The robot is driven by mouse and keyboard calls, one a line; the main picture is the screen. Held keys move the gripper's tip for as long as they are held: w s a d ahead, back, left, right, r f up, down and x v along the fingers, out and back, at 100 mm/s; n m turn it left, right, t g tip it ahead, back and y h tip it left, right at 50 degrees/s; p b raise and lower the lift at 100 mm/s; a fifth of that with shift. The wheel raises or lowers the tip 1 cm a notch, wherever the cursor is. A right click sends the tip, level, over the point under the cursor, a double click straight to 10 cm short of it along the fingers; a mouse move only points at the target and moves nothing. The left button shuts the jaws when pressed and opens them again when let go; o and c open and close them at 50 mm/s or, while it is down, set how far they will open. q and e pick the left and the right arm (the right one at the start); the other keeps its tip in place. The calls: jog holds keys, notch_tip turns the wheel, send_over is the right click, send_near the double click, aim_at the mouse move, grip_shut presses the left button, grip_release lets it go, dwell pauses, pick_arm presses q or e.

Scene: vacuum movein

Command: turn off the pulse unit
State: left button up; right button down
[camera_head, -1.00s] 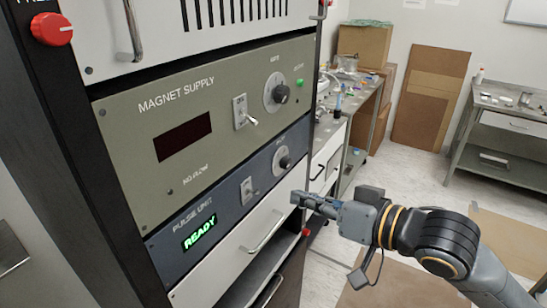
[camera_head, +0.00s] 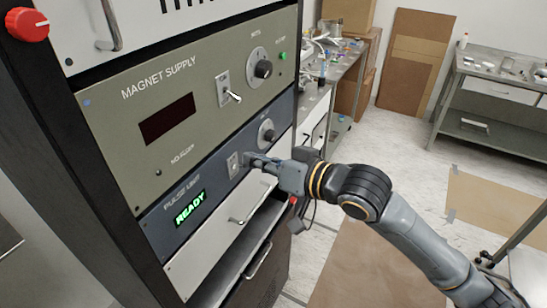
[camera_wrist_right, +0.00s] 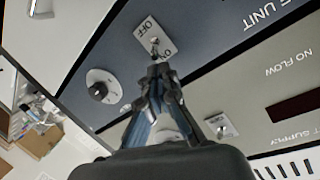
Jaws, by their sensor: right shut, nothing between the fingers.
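The pulse unit (camera_head: 215,192) is a dark blue panel low in the rack, with its display (camera_head: 190,208) lit green and reading READY. Its toggle switch plate (camera_head: 233,165) sits right of the display. In the right wrist view the plate (camera_wrist_right: 146,33), marked OFF and ON, appears rotated. My right gripper (camera_head: 249,159) is shut and empty, its fingertips (camera_wrist_right: 158,66) at the small toggle lever, near the ON end. They partly hide the lever and ON label; I cannot tell whether they touch it. My left gripper is not in view.
Above is the olive magnet supply panel (camera_head: 205,125) with a dark display, its own toggle (camera_head: 236,97) and a knob (camera_head: 263,69). A red knob (camera_head: 27,24) is at top left. A pulse unit knob (camera_head: 267,131) is close to my right gripper. A drawer handle (camera_head: 252,205) protrudes below.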

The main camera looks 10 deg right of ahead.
jog(key=shift+x, duration=0.9)
jog(key=shift+f, duration=0.1)
jog(key=shift+s+d+f+t+y+b, duration=0.2)
jog(key=shift+f+t+y+b, duration=0.4)
jog(key=shift+b, duration=1.15)
jog(key=t+y+b, duration=0.1)
jog(key=b, duration=0.2)
jog(key=f+t+y+b, duration=0.1)
jog(key=b, duration=0.2)
jog(key=f+m+t+y+b, duration=0.1)
jog(key=b, duration=0.2)
jog(key=shift+s+d+f+t+y+b, duration=0.1)
jog(key=shift+d+f+t+y+b, duration=0.1)
jog(key=shift+d+t+y+b, duration=0.1)
jog(key=shift+r+p, duration=0.4)
jog(key=shift+r, duration=0.05)
